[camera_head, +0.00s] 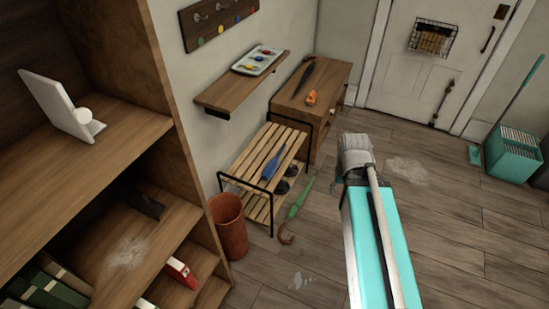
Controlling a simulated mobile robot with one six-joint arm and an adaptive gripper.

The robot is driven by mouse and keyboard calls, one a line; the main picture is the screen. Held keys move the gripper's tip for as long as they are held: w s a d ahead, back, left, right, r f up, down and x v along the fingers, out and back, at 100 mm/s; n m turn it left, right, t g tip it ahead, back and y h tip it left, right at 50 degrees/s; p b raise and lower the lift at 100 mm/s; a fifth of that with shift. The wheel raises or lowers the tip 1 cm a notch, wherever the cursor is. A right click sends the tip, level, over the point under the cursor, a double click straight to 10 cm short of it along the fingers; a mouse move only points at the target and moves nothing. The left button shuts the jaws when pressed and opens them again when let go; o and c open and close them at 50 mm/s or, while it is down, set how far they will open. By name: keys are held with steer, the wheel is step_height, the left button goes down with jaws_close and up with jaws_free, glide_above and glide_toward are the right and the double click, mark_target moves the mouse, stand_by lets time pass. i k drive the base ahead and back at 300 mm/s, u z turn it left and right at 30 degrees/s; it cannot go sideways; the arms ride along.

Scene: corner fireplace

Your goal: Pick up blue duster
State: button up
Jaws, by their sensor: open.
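The blue duster (271,165) is a slim blue object lying on the top slats of a wooden shoe rack (254,150), left of the picture's middle. It lies lengthwise, with a narrow end toward the back and a wider part toward the front. Nothing covers it. A teal and white part, likely my own arm, reaches up from the bottom right to a pale grey end, right of the rack. I cannot make out my gripper's fingers, and nothing touches the duster.
A terracotta bin (228,226) stands at the rack's front left. A green duster-like object (301,199) and a brown curved piece (286,234) lie on the floor beside it. A wall shelf (240,92) hangs above. A wooden cabinet (316,88) stands behind. Floor to the right is mostly open.

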mark_target(269, 170)
steer(key=u, duration=0.2)
steer(key=i, duration=1.05)
steer(key=u, duration=0.25)
